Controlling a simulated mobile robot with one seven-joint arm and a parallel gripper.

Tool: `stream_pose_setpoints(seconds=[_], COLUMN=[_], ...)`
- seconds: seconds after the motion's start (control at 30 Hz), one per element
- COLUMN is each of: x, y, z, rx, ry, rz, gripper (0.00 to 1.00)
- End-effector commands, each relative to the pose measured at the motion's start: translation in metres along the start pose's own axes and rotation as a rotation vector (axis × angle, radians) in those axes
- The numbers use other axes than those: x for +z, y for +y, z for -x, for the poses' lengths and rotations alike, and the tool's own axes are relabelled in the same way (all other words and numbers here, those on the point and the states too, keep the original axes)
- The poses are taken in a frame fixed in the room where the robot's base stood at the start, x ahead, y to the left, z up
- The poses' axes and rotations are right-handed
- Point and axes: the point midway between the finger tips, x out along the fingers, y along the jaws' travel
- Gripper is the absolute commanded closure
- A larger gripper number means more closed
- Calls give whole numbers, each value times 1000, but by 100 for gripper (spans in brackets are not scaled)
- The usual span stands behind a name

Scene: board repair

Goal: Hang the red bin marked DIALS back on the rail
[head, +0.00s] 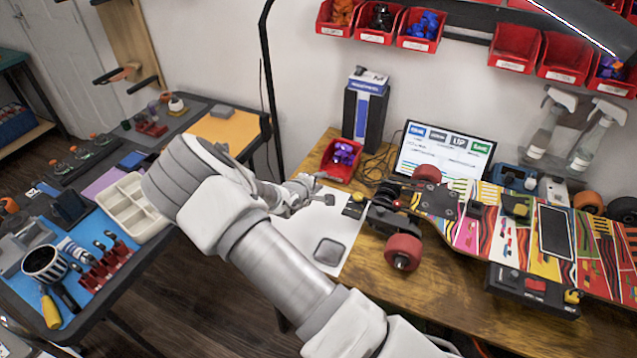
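A red bin (336,172) with purple pieces (346,152) in it stands on the wooden workbench, below the wall rail. Its label cannot be read. The dark rail (463,14) runs along the wall at the top and holds several red bins, with a bare stretch between two groups of them. My gripper (325,188) is just in front of the bin, low over the white sheet. Its two fingertips look spread apart with nothing between them. No contact with the bin can be made out.
A blue-and-black box (366,108) stands behind the bin, and a monitor (443,152) to its right. A colourful skateboard (470,215) fills the right of the bench. A grey pad (329,252) lies on the white sheet (300,250). A cluttered second table (98,318) stands at left.

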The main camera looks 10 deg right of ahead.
Motion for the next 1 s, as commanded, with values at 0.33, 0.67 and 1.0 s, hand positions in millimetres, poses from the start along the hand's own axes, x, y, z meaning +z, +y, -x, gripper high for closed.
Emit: stream_pose_setpoints(seconds=[0.33, 0.67, 1.0], x=[0, 0, 0], y=[-4, -1, -1], z=[-35, -66, -90], rx=[-1, -2, -3], ry=[0, 0, 1], rz=[-4, -2, -3], gripper=[68, 68, 68])
